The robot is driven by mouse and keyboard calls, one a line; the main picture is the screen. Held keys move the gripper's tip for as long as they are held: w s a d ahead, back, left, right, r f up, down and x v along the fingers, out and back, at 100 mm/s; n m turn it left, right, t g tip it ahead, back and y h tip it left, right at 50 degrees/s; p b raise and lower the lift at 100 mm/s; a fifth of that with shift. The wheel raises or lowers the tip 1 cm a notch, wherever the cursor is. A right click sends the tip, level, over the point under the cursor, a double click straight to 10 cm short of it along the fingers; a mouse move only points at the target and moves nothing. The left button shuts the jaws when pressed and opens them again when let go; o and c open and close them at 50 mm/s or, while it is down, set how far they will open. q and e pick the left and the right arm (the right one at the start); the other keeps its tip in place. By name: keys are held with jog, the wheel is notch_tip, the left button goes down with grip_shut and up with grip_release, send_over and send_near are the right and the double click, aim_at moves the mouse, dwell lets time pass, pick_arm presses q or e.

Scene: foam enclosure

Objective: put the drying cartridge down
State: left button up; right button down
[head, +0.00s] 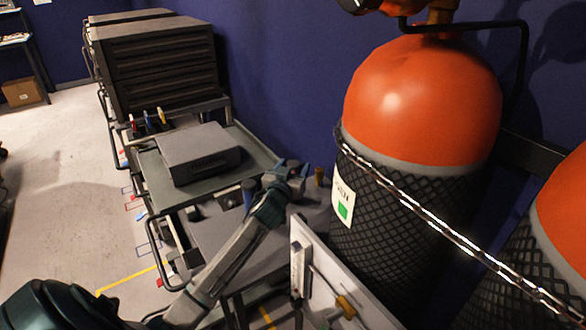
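My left gripper (286,178) reaches in from the lower left over the far end of a grey bench top, close to the blue wall. Its fingertips look spread apart. Small dark shapes show at the fingertips, and I cannot tell whether they are held or stand behind. A dark blue cylinder (249,191) stands just left of the gripper, and a small brass-coloured cylinder (319,176) stands just right of it. I cannot tell which of these things is the drying cartridge. My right gripper is not in view.
A large orange gas cylinder (422,100) in black netting, with a chain (420,210) across it, stands to the right. A white upright panel (335,280) is in front. A grey case (198,153) lies on the cart (265,160) at left. Open floor lies further left.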

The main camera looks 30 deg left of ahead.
pick_arm(q)
jog(key=shift+r, duration=0.1)
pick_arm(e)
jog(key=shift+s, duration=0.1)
pick_arm(q)
jog(key=b+v, duration=0.2)
jog(key=v, duration=1)
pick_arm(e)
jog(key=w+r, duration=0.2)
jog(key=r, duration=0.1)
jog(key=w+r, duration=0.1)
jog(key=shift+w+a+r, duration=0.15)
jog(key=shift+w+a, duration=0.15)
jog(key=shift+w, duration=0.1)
